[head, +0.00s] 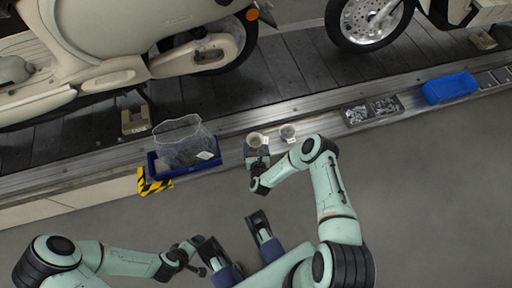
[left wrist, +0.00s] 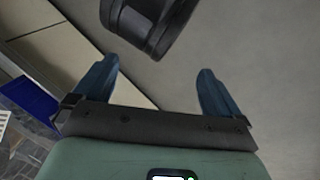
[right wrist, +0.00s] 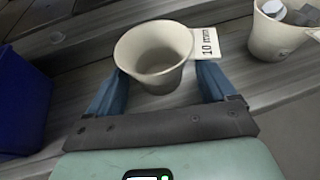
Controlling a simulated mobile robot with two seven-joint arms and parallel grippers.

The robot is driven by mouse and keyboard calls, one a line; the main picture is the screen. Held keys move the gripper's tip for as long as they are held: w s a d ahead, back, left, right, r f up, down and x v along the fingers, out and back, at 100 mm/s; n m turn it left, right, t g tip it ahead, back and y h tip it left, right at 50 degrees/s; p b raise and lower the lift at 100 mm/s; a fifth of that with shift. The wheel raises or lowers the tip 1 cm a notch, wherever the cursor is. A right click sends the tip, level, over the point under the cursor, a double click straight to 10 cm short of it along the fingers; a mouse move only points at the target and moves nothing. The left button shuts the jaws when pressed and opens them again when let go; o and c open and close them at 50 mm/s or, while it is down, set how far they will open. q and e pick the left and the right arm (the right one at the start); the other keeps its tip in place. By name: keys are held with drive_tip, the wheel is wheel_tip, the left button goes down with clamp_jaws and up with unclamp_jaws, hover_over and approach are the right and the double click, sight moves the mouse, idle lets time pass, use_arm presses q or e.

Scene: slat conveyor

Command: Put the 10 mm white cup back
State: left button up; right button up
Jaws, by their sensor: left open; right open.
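The 10 mm white cup (head: 255,140) stands at the edge of the conveyor. In the right wrist view the cup (right wrist: 153,55) looks empty, with a "10 mm" label (right wrist: 207,42) at its right side. My right gripper (head: 258,157) is open, with one blue finger on each side of the cup's lower part. I cannot tell whether the fingers touch it. My left gripper (left wrist: 152,72) is open and empty above the floor, well away from the cup.
A second white cup (right wrist: 280,32) holding grey pieces stands just right. A blue bin (head: 160,172) with a clear bag (head: 183,143) is to the left. A grey tray of metal parts (head: 371,111) and a blue box (head: 450,88) lie further right. Scooters stand behind.

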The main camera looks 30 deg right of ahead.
drive_tip(key=shift+s+p, duration=0.4)
drive_tip(key=shift+p, duration=0.2)
use_arm(q)
drive_tip(key=s+d+r+g+h+p, duration=0.1)
drive_tip(key=s+d+r+g+p, duration=0.1)
drive_tip(key=s+d+r, duration=0.1)
drive_tip(key=s+r, duration=0.1)
drive_tip(key=s, duration=0.1)
drive_tip(key=shift+s+r+p, duration=0.35)
use_arm(e)
drive_tip(key=v, duration=1.1)
drive_tip(key=shift+a+r, duration=0.2)
drive_tip(key=shift+r, duration=0.15)
